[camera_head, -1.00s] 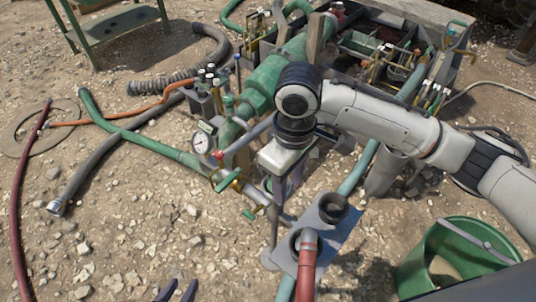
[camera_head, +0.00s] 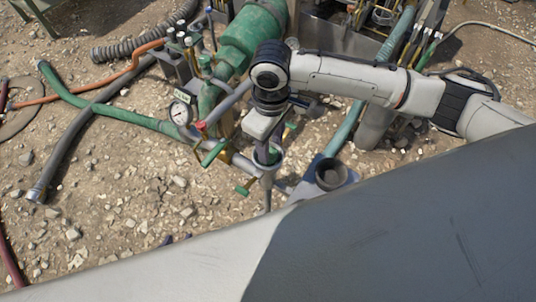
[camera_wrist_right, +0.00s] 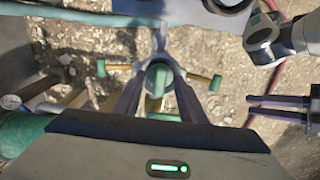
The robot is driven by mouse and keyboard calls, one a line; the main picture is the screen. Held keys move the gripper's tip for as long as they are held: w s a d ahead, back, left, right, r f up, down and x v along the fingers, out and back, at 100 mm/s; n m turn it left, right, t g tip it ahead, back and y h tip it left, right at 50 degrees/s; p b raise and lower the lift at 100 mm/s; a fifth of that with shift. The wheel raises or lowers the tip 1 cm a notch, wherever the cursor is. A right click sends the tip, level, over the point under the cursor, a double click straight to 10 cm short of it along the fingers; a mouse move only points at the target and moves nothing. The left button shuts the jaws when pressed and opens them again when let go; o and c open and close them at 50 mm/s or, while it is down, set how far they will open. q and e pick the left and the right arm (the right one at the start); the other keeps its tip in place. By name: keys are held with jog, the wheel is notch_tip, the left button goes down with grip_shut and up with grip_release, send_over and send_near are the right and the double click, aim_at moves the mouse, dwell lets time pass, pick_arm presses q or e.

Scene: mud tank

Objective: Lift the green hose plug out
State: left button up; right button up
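The green hose plug (camera_wrist_right: 158,76) is upright in a grey funnel-like socket in the right wrist view. In the head view the socket (camera_head: 268,172) is below my right gripper (camera_head: 266,152), which hides most of the plug. In the right wrist view my right gripper (camera_wrist_right: 161,82) points down at the plug, one dark finger on each side. The fingers are apart; I see no clear grip on the plug. My left gripper (camera_wrist_right: 252,106) is at the right of that view, fingers apart and empty. Only its dark tips show in the head view (camera_head: 178,239).
Brass handles with green ends (camera_wrist_right: 206,79) stick out around the socket. A pressure gauge (camera_head: 180,113) and green pipework (camera_head: 251,36) stand close by. An empty grey cup holder (camera_head: 331,174) is to the right. A large grey surface covers the lower head view.

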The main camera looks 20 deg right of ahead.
jog(key=shift+f, duration=0.4)
pick_arm(q)
jog(key=shift+w, duration=0.2)
pick_arm(e)
grip_shut()
pick_arm(q)
jog(key=shift+w, duration=0.1)
jog(key=shift+s+a+r+p, duration=0.1)
jog(key=shift+s+r+p, duration=0.3)
jog(key=shift+p, duration=0.55)
pick_arm(e)
notch_tip(320, 180, up, 10)
